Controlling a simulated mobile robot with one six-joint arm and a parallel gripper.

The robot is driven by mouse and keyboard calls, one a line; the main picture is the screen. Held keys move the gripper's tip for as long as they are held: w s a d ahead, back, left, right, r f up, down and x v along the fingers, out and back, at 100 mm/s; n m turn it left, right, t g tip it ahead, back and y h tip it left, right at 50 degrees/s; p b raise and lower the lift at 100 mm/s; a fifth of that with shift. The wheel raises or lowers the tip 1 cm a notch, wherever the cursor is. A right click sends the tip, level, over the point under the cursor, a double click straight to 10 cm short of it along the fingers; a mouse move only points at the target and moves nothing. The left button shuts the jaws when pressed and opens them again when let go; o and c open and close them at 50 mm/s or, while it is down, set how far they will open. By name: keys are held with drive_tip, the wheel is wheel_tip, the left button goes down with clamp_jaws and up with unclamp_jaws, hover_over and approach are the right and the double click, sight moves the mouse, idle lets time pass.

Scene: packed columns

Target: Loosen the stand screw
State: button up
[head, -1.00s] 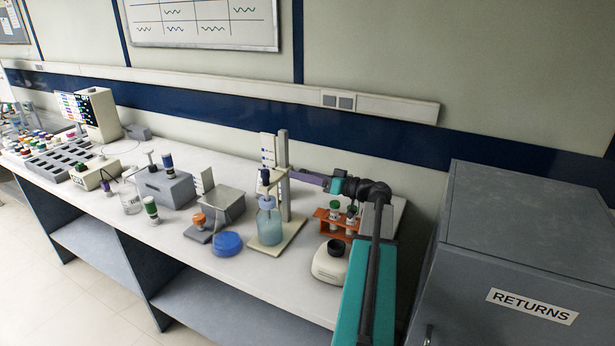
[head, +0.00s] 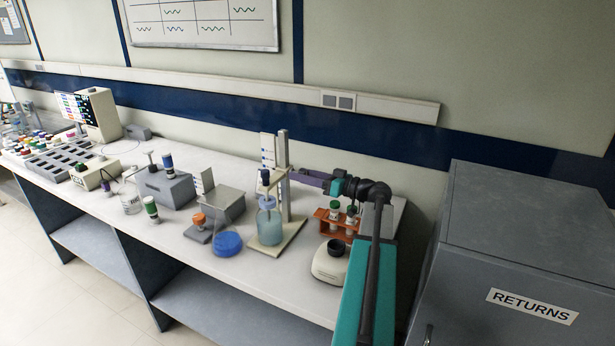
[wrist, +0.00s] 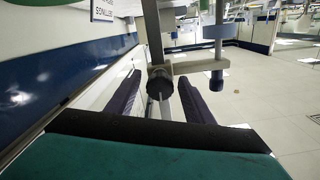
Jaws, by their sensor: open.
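The stand has a grey upright post (head: 283,155) on a pale base (head: 292,235). A dark round screw knob (wrist: 159,83) shows on the post in the wrist view; in the head view I cannot make it out. My gripper (head: 298,178) reaches the post from the right, level with its middle. In the wrist view my gripper (wrist: 159,76) is open, with one purple finger on each side of the knob and visible gaps between. How deep the knob sits between the fingers is hard to tell.
An orange rack (head: 325,222) with vials and a cream device (head: 329,264) stand to the right.

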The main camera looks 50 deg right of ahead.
drive_tip(key=b+v, duration=0.4)
drive_tip(key=v, duration=0.3)
idle(0.6)
drive_tip(key=shift+s, duration=0.1)
idle(0.4)
